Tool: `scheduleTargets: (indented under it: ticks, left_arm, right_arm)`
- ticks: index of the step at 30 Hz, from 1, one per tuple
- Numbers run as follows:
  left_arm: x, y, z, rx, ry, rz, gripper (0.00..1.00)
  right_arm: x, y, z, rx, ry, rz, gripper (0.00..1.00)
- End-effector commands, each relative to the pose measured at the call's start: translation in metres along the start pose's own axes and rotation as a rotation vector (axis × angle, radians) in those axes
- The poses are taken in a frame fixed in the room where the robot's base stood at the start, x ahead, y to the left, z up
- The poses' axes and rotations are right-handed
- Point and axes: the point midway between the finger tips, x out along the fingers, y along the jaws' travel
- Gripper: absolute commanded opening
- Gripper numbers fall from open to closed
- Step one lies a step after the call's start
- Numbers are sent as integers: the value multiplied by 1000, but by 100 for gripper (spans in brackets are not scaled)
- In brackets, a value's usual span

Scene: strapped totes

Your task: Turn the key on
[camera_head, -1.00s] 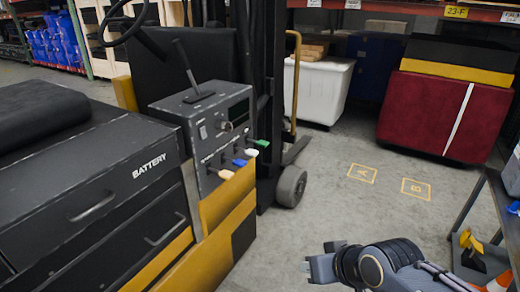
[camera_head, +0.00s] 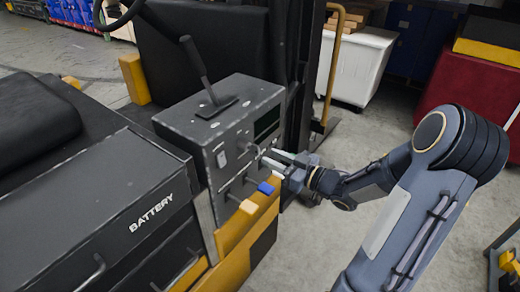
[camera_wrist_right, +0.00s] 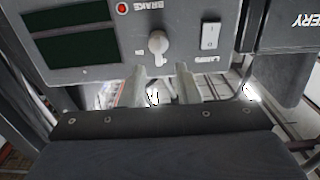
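The key (camera_head: 253,149) is a small grey knob on the front of the dark control panel (camera_head: 205,138). In the right wrist view the key (camera_wrist_right: 158,43) appears upside down with the panel, with its stem pointing toward me. My right gripper (camera_head: 270,158) is right in front of the panel, close to the key. In the right wrist view its two fingers (camera_wrist_right: 162,80) are apart, with the key in line with the gap just beyond the tips. Nothing shows between the fingers. My left gripper is not in view.
A white rocker switch (camera_wrist_right: 211,36) and a red light (camera_wrist_right: 121,8) flank the key. A tall lever (camera_head: 197,70) rises from the panel top. A white bin (camera_head: 357,65) stands behind.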

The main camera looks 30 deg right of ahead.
Motion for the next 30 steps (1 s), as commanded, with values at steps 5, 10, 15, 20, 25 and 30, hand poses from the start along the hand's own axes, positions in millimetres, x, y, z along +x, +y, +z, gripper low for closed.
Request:
scheduleTargets:
  ticks: [5,10,15,20,25,30]
  left_arm:
    - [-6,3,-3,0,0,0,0]
    - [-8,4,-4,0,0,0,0]
    - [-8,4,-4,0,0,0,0]
    - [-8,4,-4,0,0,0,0]
    - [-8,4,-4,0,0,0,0]
    - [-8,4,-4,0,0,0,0]
  right_arm:
    - [31,0,-1,2,1,-2,29]
    - [48,0,-1,0,0,0,29]
    - [53,0,0,-1,-2,2,29]
    - [53,1,0,-1,-2,2,29]
    - [52,0,0,-1,-2,2,8]
    - [52,0,0,-1,-2,2,0]
